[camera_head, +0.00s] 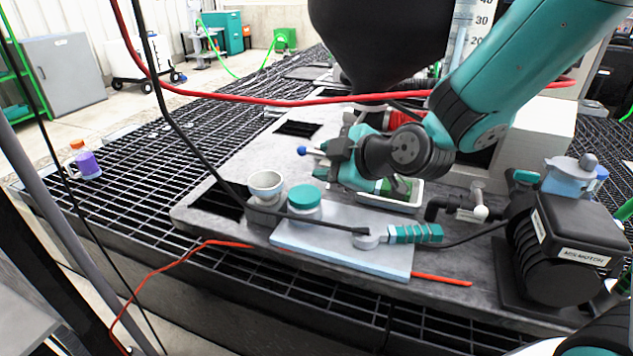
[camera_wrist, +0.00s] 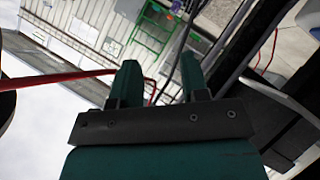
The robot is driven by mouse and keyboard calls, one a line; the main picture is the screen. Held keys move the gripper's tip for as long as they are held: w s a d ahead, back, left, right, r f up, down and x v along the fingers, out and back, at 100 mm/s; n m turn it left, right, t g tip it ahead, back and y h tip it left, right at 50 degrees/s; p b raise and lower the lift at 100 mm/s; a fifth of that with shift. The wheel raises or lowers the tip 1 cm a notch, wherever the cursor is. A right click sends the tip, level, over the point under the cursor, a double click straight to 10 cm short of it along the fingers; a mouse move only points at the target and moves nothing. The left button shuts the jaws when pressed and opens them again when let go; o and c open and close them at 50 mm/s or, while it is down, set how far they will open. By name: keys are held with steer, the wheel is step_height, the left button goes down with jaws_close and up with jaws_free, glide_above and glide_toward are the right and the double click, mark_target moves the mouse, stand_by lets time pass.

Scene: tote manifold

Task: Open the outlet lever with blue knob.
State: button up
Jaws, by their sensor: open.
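A small blue knob (camera_head: 302,150) shows in the head view near the middle, just left of my gripper, on a short stem. The rest of its lever is hidden behind my gripper and wrist. My gripper (camera_head: 321,161) points to the left, close to the knob in the picture; I cannot tell whether it touches the lever. In the wrist view my gripper (camera_wrist: 160,75) shows its two teal fingers apart, with nothing held between them. The knob is not seen in the wrist view. A large dark hopper (camera_head: 378,45) stands above and behind my gripper.
A red hose (camera_head: 290,102) crosses behind my gripper. A white cup (camera_head: 266,186) and a teal-lidded jar (camera_head: 304,197) stand in front, near a pale board (camera_head: 330,250). A light tray (camera_head: 400,203) lies under my wrist. A black motor (camera_head: 560,245) stands at right.

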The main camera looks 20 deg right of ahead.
steer(key=w+d+f+n+t+h+b, duration=0.3)
steer(key=w+d+f+t+b, duration=0.25)
steer(key=f, duration=0.45)
steer(key=p, duration=0.5)
glide_toward(317, 155)
steer(key=shift+h, duration=0.3)
steer(key=w, duration=0.3)
steer(key=w+a, duration=0.1)
steer(key=w, duration=0.2)
steer(key=w+a, duration=0.1)
steer(key=w, duration=0.2)
steer(key=shift+w+f, duration=0.15)
steer(key=shift+f, duration=0.25)
jaws_close()
